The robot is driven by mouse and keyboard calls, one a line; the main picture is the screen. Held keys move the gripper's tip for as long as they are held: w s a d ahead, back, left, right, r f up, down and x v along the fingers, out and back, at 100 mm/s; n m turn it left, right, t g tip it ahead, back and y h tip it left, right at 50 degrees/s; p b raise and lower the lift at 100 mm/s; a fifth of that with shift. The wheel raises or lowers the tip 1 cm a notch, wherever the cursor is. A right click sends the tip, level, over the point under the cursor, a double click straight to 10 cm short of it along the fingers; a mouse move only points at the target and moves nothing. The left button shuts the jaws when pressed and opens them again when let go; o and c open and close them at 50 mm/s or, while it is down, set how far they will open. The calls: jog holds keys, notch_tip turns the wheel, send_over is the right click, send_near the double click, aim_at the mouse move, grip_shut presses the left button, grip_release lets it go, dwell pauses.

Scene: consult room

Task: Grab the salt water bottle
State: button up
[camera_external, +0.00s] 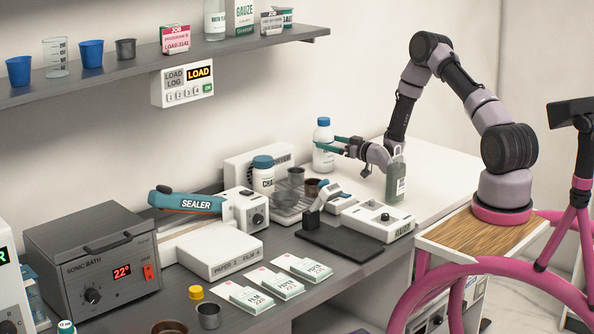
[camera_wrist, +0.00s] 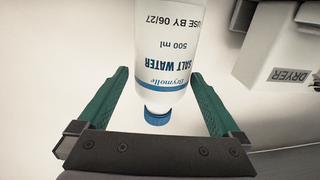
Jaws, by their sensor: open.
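The salt water bottle (camera_external: 323,148) is white with a blue cap and stands upright on the back of the counter, near the wall. In the wrist view the bottle (camera_wrist: 166,50) shows upside down, with "SALT WATER" and "500 ml" on its label and its blue cap (camera_wrist: 157,116) toward the gripper's palm. My gripper (camera_external: 335,142) has teal fingers and is open at the bottle. In the wrist view the open fingers (camera_wrist: 160,90) lie on either side of the bottle's cap end, with visible gaps. The bottle's lower end is cut off there.
A green-grey bottle (camera_external: 395,177) stands close under my wrist. A white jar with a blue lid (camera_external: 263,174) and metal cups (camera_external: 296,177) stand to the left. A dryer (camera_external: 377,219) sits in front. The shelf (camera_external: 120,70) hangs above left. The white counter on the right has free room.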

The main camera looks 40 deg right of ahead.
aim_at(315, 138)
jog(key=w, duration=0.4)
jog(key=w+a, duration=0.1)
jog(key=w, duration=0.1)
jog(key=shift+w+r, duration=0.15)
jog(key=shift+w, duration=0.05)
jog(key=shift+r, duration=0.1)
grip_shut()
